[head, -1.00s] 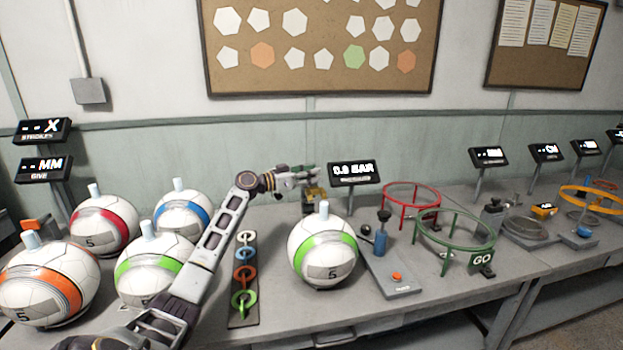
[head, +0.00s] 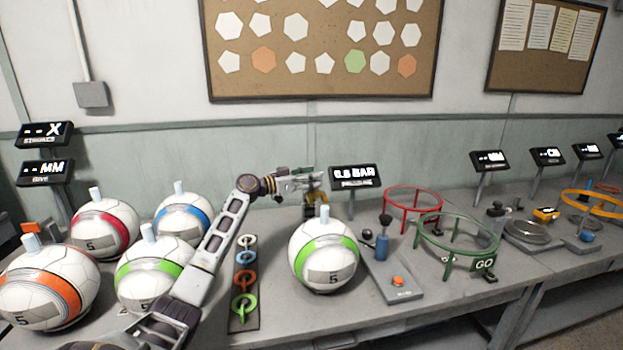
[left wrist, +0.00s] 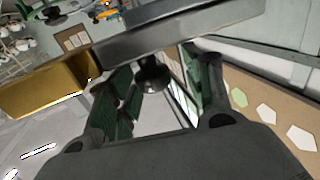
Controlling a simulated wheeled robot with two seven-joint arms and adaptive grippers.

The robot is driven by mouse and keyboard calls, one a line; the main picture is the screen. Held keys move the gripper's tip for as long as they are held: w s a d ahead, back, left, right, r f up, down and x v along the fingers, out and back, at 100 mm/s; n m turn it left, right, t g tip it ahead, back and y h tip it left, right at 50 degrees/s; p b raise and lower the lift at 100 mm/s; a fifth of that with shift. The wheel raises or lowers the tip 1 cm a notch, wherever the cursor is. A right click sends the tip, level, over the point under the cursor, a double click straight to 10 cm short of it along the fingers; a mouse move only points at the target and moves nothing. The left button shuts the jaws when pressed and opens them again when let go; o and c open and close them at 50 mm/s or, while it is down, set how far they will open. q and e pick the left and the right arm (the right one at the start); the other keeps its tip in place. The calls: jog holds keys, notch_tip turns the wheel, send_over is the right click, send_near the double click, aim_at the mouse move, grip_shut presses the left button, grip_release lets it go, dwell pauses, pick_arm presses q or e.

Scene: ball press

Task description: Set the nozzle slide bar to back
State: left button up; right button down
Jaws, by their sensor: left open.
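The nozzle slide bar appears to be the grey bar (left wrist: 190,32) crossing the top of the left wrist view, with a dark round knob (left wrist: 152,76) below it. A brass block (left wrist: 45,86) lies to its left. In the head view the brass part (head: 316,197) shows small behind the green-striped ball, partly hidden by the gripper. My left gripper (head: 318,179) is open at this part. In the left wrist view its two green-padded fingers (left wrist: 165,95) stand on either side of the knob; contact cannot be told. My right gripper is not in view.
The green-striped ball (head: 324,255) stands in front of the brass part. A pressure display (head: 354,177) stands right beside it. A pump with a blue cylinder (head: 382,246) and red and green ring stands (head: 413,190) are to the right. Several balls stand left of my arm.

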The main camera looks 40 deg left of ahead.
pick_arm(q)
jog(key=shift+r, duration=0.1)
jog(key=shift+r, duration=4.9)
